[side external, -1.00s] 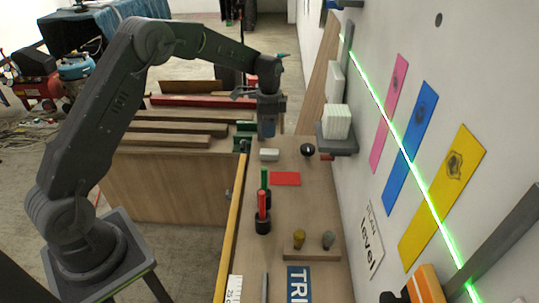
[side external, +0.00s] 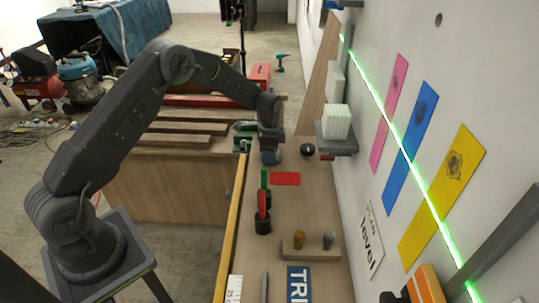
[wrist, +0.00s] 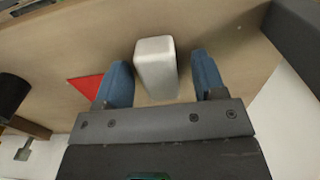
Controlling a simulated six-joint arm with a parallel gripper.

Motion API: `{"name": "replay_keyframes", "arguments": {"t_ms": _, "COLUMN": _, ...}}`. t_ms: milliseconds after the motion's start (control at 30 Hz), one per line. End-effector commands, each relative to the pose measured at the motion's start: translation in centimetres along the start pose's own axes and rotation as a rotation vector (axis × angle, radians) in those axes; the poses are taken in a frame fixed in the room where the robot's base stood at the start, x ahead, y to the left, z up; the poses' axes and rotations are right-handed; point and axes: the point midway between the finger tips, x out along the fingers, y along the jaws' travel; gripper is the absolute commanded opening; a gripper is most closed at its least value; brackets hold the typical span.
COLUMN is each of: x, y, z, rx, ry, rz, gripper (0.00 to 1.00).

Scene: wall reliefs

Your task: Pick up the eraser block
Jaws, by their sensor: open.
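The eraser block (wrist: 156,68) is a whitish-grey block on the wooden bench top in the wrist view. It stands between the two blue fingertips of my gripper (wrist: 162,82), with a gap on each side. My gripper is open and does not appear to touch it. In the side view my gripper (side external: 270,157) is low over the bench at its far end, and the block is hidden behind it.
A red card (side external: 285,179) lies just nearer on the bench (side external: 300,215). A black holder (side external: 263,225) with red and green markers stands nearer. A dark ball (side external: 308,150) and a wall shelf (side external: 337,146) with a white stack (side external: 337,122) are to the right.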

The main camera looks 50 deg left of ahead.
Motion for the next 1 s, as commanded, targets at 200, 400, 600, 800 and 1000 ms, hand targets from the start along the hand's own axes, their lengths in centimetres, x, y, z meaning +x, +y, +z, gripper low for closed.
{"name": "replay_keyframes", "arguments": {"t_ms": 200, "x": -0.04, "y": 0.0, "z": 0.0, "rx": 0.0, "ry": 0.0, "rz": 0.0, "gripper": 0.52}}
{"name": "replay_keyframes", "arguments": {"t_ms": 400, "x": -0.05, "y": 0.0, "z": 0.0, "rx": 0.0, "ry": 0.0, "rz": 0.0, "gripper": 0.33}}
{"name": "replay_keyframes", "arguments": {"t_ms": 600, "x": -0.06, "y": 0.0, "z": 0.0, "rx": 0.0, "ry": 0.0, "rz": 0.0, "gripper": 0.14}}
{"name": "replay_keyframes", "arguments": {"t_ms": 800, "x": -0.07, "y": -0.01, "z": -0.01, "rx": 0.0, "ry": 0.0, "rz": 0.0, "gripper": 0.1}}
{"name": "replay_keyframes", "arguments": {"t_ms": 1000, "x": -0.57, "y": -0.03, "z": -0.03, "rx": 0.0, "ry": 0.001, "rz": -0.001, "gripper": 0.1}}
